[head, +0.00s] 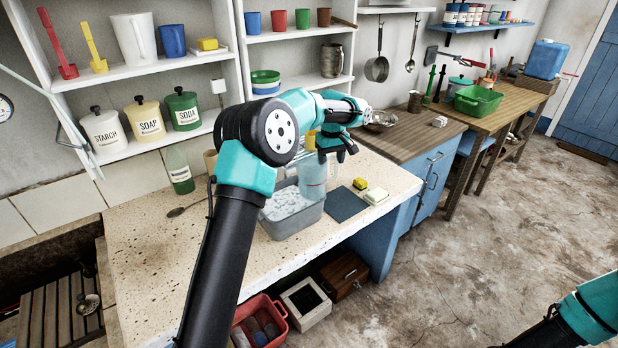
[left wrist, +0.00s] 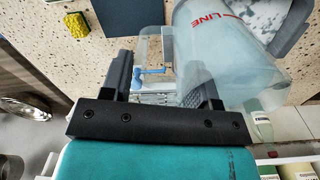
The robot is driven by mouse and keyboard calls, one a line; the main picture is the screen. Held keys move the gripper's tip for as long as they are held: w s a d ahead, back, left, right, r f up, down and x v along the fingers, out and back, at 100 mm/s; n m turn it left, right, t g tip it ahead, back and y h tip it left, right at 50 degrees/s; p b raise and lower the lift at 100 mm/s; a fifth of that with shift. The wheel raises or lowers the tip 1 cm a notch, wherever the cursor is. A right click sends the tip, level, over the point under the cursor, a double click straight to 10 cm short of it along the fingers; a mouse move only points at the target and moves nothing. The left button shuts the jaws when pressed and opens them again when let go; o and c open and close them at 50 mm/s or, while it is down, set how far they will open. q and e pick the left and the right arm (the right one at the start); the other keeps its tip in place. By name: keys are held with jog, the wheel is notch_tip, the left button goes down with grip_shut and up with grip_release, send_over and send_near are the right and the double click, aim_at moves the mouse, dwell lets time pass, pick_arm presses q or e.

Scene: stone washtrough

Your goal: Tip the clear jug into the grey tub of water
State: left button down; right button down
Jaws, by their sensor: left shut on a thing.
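The clear jug (head: 312,180) is bluish and see-through, and it hangs over the right part of the grey tub (head: 290,227). In the left wrist view the jug (left wrist: 235,50) shows large, with red lettering ending in "LINE". My left gripper (head: 345,150) is shut on the jug at its handle side; the exact grip is partly hidden. The tub holds water with a pale, mottled surface, and its grey rim also shows in the left wrist view (left wrist: 296,38). How far the jug is tilted is hard to tell. My right gripper is out of view; only its arm shows at lower right.
The speckled counter (head: 150,255) is free at front left.

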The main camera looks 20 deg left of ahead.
pick_arm(q)
jog(key=shift+s+a+r+t+h, duration=0.1)
jog(key=shift+r+t+h, duration=0.2)
jog(key=shift+r, duration=0.15)
jog(key=shift+s+a+r+t+h, duration=0.1)
jog(key=shift+r+t+h, duration=0.2)
jog(key=shift+r, duration=0.15)
jog(key=shift+s+a+r+t+h, duration=0.1)
jog(key=shift+s+r+t+h, duration=0.05)
jog(key=shift+r+t+h, duration=0.2)
jog(key=shift+s+a+r+t+h, duration=0.1)
jog(key=shift+r+t+h, duration=0.15)
jog(key=shift+t+h, duration=0.15)
dwell(0.7)
jog(key=shift+s+a+r+t+h, duration=0.45)
jog(key=shift+t+h, duration=0.2)
jog(key=shift+t, duration=0.2)
dwell(1.0)
